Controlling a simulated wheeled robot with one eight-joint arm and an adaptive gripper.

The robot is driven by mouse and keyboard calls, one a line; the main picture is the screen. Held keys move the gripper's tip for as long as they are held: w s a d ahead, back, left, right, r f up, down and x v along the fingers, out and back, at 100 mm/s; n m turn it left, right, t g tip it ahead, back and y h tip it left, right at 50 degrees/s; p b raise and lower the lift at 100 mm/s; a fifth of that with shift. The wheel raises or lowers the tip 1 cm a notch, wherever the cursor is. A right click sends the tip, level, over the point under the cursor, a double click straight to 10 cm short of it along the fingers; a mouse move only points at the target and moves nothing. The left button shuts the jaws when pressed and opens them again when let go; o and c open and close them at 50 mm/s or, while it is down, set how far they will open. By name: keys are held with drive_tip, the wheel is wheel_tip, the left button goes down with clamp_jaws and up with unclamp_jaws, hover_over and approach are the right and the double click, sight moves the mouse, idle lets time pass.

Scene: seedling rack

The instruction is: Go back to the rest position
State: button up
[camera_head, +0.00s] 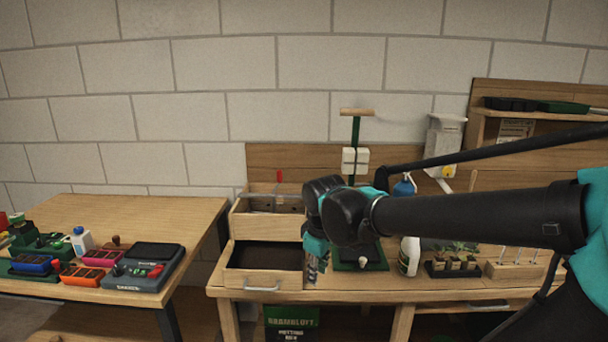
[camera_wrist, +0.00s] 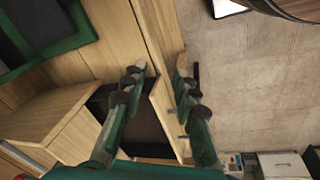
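My gripper (camera_head: 314,262) hangs from my outstretched arm, pointing down over the workbench, just right of an open drawer. In the wrist view my gripper (camera_wrist: 160,84) has its two green, dark-tipped fingers spread apart, with nothing held between them. The pulled-out wooden drawer (camera_head: 264,278) has a dark inside and a pale handle. In the wrist view the drawer's front board (camera_wrist: 164,104) shows behind the fingers. I cannot tell whether a finger touches it. My arm hides part of the bench behind it.
A spray bottle (camera_head: 409,256), a seedling tray (camera_head: 452,271) and a wooden holder (camera_head: 515,271) stand on the bench (camera_head: 350,284) near my arm. A green press (camera_head: 356,160) rises behind my gripper. Another table (camera_head: 130,210) at left holds several coloured trays.

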drive_tip(key=d+f+m, duration=0.2)
drive_tip(key=d, duration=0.1)
drive_tip(key=s+d+f+m, duration=0.1)
drive_tip(key=d+f+m, duration=0.1)
drive_tip(key=d, duration=0.1)
drive_tip(key=d+f+m, duration=0.2)
drive_tip(key=d+f, duration=0.1)
drive_tip(key=shift+s+t, duration=0.2)
drive_tip(key=shift+t, duration=0.2)
drive_tip(key=s+d+f+m, duration=0.4)
drive_tip(key=d+f+m, duration=0.1)
drive_tip(key=d, duration=0.1)
drive_tip(key=shift+d+f+m+t, duration=0.3)
drive_tip(key=shift+t, duration=0.1)
idle(0.5)
